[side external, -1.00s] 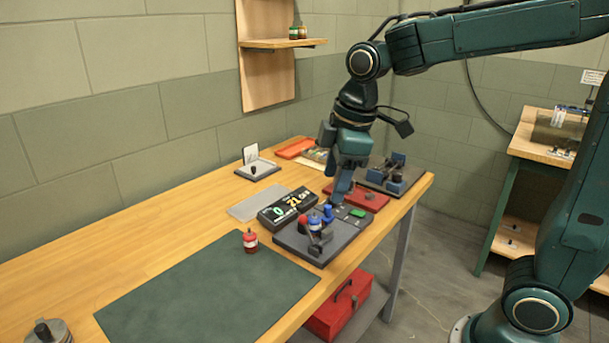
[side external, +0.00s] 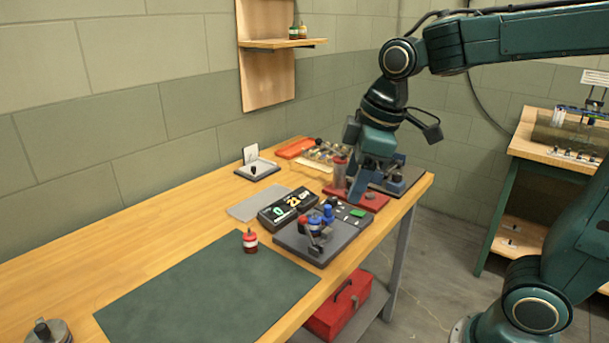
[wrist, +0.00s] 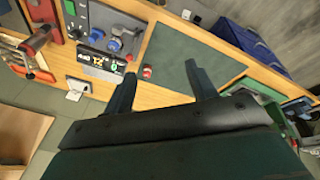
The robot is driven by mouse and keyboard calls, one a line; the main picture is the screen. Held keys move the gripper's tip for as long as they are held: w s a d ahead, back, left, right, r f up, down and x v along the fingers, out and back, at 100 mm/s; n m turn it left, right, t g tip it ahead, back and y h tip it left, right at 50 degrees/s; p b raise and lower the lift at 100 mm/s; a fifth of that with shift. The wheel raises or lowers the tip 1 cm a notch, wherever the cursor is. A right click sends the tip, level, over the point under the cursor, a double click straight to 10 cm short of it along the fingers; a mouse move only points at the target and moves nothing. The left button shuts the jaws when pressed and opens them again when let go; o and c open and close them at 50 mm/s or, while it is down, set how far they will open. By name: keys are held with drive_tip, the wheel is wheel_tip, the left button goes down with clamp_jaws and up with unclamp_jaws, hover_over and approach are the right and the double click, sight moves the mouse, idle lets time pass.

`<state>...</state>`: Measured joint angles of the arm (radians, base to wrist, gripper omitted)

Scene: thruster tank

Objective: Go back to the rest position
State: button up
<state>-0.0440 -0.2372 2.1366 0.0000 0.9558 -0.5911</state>
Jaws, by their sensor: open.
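My gripper (side external: 360,188) is open and hangs above the red plate at the far right end of the workbench (side external: 170,235), fingers pointing down. It holds nothing that I can see. In the wrist view its two dark fingers (wrist: 162,84) stand apart with a clear gap between them. The grey device (side external: 322,240) with red and blue knobs lies in front of it, apart from the fingers. The black display box (side external: 287,208) with lit digits is beside the device.
A clear reddish cylinder (side external: 340,172) stands near the red plate (side external: 370,201), close to my gripper. A wall shelf (side external: 280,43) is behind. The left of the bench is mostly clear.

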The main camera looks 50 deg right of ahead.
drive_tip(key=s+d+f+m+t, duration=0.1)
drive_tip(key=s+m+t, duration=0.1)
drive_tip(key=s+m, duration=0.5)
drive_tip(key=shift+s+d+f, duration=0.15)
drive_tip(key=shift+s+f, duration=0.05)
drive_tip(key=shift+s, duration=2.6)
